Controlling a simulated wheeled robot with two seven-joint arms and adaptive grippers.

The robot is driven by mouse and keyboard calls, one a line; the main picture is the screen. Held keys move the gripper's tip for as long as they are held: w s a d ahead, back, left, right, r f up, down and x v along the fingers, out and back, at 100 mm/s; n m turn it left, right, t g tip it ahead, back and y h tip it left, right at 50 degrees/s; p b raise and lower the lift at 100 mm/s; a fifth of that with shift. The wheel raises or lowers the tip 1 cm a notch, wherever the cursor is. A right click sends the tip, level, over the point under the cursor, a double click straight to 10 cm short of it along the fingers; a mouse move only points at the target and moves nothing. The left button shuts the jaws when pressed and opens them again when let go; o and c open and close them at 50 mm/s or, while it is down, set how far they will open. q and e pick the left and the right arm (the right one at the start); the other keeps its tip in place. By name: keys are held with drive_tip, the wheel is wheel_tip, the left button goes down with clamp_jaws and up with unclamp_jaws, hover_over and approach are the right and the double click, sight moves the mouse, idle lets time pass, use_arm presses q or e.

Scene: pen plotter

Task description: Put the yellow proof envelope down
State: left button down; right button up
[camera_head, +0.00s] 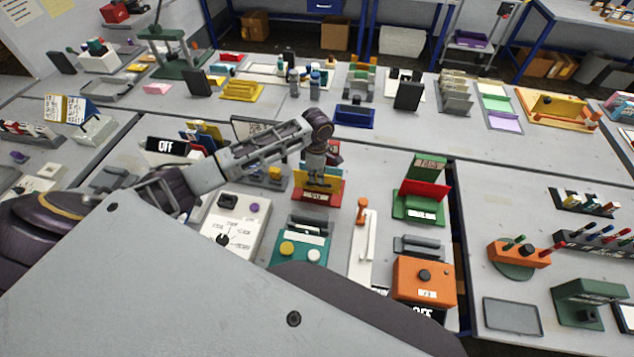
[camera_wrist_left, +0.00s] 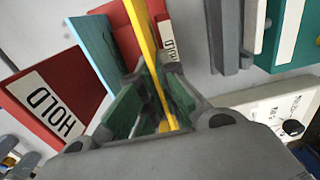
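The yellow proof envelope (camera_wrist_left: 143,38) shows edge-on in the left wrist view, running between the green-padded fingers of my left gripper (camera_wrist_left: 148,75). The fingers look closed on it from both sides. In the head view my left gripper (camera_head: 321,180) points down at a red stand (camera_head: 318,197) with a white label. Yellow shows just behind the stand's front. In the wrist view, red panels labelled HOLD (camera_wrist_left: 45,105) and a light-blue panel (camera_wrist_left: 92,50) are beside the envelope. Whether the envelope's lower edge touches the stand is hidden. My right gripper is not in view.
A teal box with round buttons (camera_head: 300,247) and a white dial box (camera_head: 232,225) are in front of the stand. A green stand with a red panel (camera_head: 423,190) is to the right.

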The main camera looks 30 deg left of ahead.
sight(317, 190)
use_arm(q)
drive_tip(key=shift+f, duration=1.85)
drive_tip(key=shift+f, duration=0.15)
drive_tip(key=c, duration=1.6)
unclamp_jaws()
drive_tip(key=shift+c, duration=0.2)
